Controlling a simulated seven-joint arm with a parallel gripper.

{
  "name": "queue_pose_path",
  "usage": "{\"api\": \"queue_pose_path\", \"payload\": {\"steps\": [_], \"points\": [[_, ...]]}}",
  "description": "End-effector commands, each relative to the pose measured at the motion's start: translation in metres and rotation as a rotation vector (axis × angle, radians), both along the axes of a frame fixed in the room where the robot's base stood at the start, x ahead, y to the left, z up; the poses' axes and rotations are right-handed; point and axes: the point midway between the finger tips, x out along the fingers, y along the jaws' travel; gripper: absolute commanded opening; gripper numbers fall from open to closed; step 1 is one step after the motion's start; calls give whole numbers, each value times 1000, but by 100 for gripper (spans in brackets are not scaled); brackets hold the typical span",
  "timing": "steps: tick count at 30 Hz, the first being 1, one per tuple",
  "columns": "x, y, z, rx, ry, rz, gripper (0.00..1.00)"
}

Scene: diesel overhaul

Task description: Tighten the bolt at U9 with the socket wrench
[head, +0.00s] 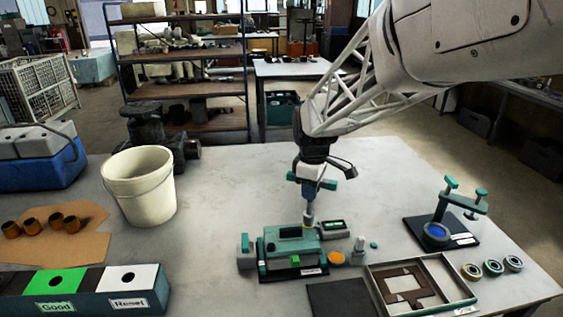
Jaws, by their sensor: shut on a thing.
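My gripper (313,166) is above the middle of the table, pointing down. It is shut on the socket wrench (310,194), which has a teal cross handle and a pale shaft. The wrench hangs roughly upright, and its lower end is at the back right corner of a teal housing (291,246) on a dark base. I cannot tell whether the socket touches a bolt there. The U9 mark and its bolt cannot be made out at this size.
A small display box (332,227) stands right of the housing, with an orange disc (336,258) in front. A framed tray (456,293) and a press stand (463,239) are at right. A cream bucket (139,187) and a Good/Reset box (90,291) are at left. The table's back right is clear.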

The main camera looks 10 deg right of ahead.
Motion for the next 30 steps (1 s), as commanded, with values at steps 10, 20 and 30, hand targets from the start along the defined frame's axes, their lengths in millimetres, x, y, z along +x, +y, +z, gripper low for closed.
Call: {"api": "queue_pose_path", "payload": {"steps": [10,20,30], "points": [[0,0,-7,0,-1,-12,0],[0,0,-7,-1,-1,-213,0],[0,0,-7,-1,-1,-480,0]]}}
